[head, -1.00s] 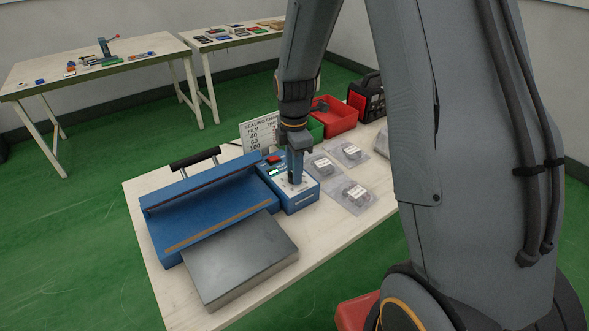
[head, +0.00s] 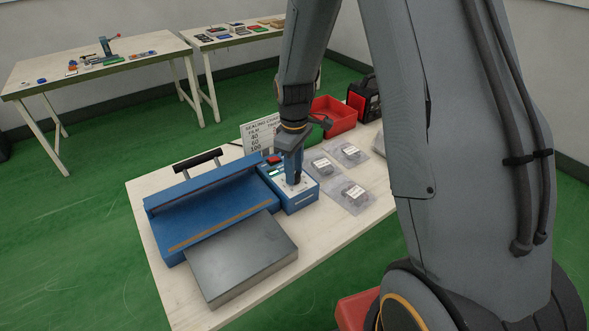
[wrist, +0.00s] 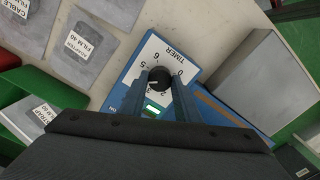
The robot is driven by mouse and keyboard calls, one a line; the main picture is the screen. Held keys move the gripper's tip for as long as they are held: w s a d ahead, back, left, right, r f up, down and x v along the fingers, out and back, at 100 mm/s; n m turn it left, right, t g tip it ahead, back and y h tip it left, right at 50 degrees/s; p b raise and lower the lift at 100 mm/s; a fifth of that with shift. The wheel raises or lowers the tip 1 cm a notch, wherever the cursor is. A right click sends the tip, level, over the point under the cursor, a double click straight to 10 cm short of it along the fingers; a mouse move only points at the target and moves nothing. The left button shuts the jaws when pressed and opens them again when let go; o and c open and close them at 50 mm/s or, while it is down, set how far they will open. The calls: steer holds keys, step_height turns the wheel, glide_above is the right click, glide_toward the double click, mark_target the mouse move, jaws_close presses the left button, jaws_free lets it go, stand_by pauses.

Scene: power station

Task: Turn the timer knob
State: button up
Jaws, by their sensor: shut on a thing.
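The timer knob (wrist: 160,78) is a small dark round knob on a white dial plate (wrist: 159,53) marked TIMER, with numbers around it. A light mark shows on the knob's left side in the wrist view. The dial is on the blue control box (head: 303,201) at the right end of the blue sealer (head: 205,205). My gripper (wrist: 161,85) is shut on the knob from above, one finger on each side. In the head view my gripper (head: 293,181) points down at the box and hides the knob.
Bagged parts (head: 351,193) lie right of the box. A red bin (head: 334,116) and a sealing chart (head: 258,136) stand behind. The front right of the table (head: 345,232) is clear.

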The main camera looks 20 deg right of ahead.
steer(key=m, duration=0.3)
steer(key=shift+m, duration=0.3)
steer(key=shift+w+m+p, duration=0.1)
steer(key=shift+m+p, duration=0.3)
steer(key=shift+m, duration=1.5)
steer(key=o, duration=1)
steer(key=shift+o, duration=0.2)
steer(key=shift+r+b, duration=0.95)
steer(key=shift+r, duration=3)
